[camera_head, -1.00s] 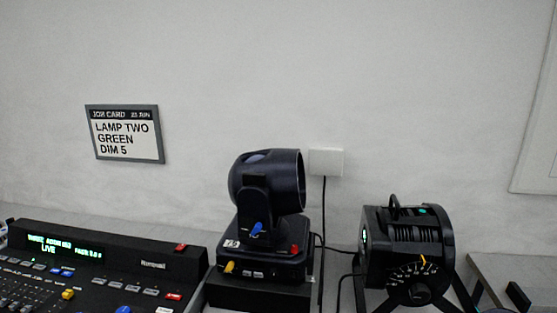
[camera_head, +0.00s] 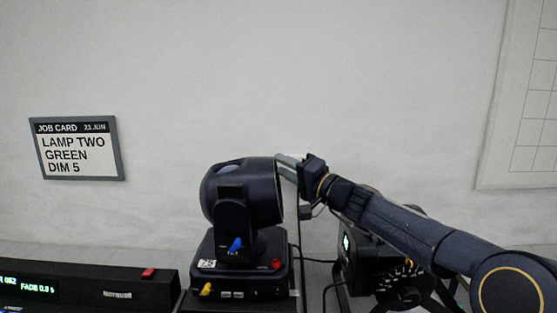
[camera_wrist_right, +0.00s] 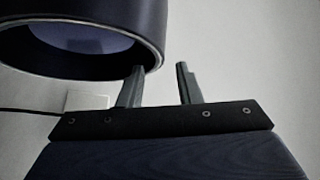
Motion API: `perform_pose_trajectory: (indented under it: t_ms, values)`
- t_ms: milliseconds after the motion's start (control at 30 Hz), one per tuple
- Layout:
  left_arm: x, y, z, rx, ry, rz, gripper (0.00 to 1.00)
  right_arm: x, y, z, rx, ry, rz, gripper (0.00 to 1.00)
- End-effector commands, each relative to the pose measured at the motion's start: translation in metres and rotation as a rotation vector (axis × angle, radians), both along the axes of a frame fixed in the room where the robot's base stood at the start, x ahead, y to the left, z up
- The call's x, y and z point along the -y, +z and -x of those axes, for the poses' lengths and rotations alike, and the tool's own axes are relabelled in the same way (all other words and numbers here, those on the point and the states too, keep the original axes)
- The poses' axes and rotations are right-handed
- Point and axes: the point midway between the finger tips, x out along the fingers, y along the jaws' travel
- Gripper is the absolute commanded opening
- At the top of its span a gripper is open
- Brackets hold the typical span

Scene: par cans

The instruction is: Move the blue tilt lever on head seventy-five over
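The moving head lamp labelled 75 (camera_head: 240,190) stands on a dark box, its round head facing right. The blue tilt lever (camera_head: 236,244) is on the front of its yoke, slanting up to the right. My right gripper (camera_head: 284,163) is at the right side of the lamp head, near its front rim. In the right wrist view the gripper (camera_wrist_right: 158,80) has its two fingers apart with nothing between them, and the lamp head's round rim (camera_wrist_right: 150,55) is close by the left finger. I cannot tell whether they touch. My left gripper is not in view.
A yellow lever (camera_head: 206,289) and a red knob (camera_head: 276,264) are on the lamp's base. A second black lamp with a dial (camera_head: 402,280) stands behind my right arm. A console (camera_head: 130,290) is at lower left. A job card (camera_head: 77,150) hangs on the wall.

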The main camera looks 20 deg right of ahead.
Motion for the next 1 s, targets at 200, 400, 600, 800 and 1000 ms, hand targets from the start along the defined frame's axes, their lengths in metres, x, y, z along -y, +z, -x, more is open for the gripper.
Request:
perform_pose_trajectory:
  t_ms: [200,400,600,800,1000]
  values:
    - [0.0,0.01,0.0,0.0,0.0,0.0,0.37,-0.012,0.004,-0.018,-0.001,0.001,-0.001,0.31]
    - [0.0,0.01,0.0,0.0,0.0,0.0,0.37,-0.012,0.004,-0.02,0.0,-0.001,0.001,0.31]
    - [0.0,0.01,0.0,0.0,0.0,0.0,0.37,-0.012,0.004,-0.02,-0.001,0.0,0.0,0.18]
    - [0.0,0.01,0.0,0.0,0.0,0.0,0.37,-0.012,0.004,-0.02,0.0,0.0,0.0,0.0]
    - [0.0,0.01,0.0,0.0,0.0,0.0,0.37,-0.012,0.004,-0.019,0.001,0.0,0.001,0.0]
